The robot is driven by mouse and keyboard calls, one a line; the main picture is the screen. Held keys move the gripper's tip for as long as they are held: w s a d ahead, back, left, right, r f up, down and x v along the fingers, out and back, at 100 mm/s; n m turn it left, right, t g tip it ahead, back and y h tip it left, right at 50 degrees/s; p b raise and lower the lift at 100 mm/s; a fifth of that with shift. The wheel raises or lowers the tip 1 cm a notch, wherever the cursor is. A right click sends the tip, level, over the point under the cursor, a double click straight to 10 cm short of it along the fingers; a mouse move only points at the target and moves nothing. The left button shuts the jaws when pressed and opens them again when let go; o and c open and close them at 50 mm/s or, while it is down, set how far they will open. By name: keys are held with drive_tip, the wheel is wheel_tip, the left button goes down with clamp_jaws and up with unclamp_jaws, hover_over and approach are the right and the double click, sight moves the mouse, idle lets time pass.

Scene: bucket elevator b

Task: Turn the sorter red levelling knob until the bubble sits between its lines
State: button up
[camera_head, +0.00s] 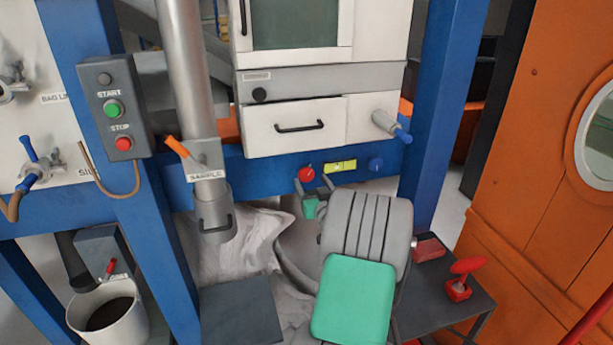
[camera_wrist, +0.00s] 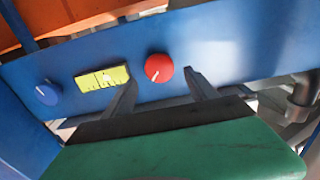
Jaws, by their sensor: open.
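The red levelling knob (camera_head: 306,174) is on the blue beam below the white cabinet. My gripper (camera_head: 311,186) is just below the red knob in the head view. In the wrist view its fingers (camera_wrist: 160,78) are open, one on each side of the knob, apart from it.
A blue knob (camera_head: 375,164) is on the same beam, beyond the vial. A white drawer (camera_head: 296,127) and a blue-tipped handle (camera_head: 392,126) are above. A sample pipe (camera_head: 211,205) hangs to the left. A dark table with a red part (camera_head: 459,289) is at lower right.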

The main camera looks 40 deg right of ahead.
sight(308, 175)
drive_tip(key=x, duration=0.3)
drive_tip(key=shift+w, duration=0.3)
drive_tip(key=shift+d, duration=0.1)
drive_tip(key=c, duration=1.3)
drive_tip(key=shift+s+m, duration=0.1)
drive_tip(key=shift+m, duration=0.2)
drive_tip(key=m+b, duration=0.1)
drive_tip(key=m, duration=0.3)
drive_tip(key=shift+f, duration=0.1)
drive_tip(key=m, duration=0.5)
drive_tip(key=shift+d, duration=0.1)
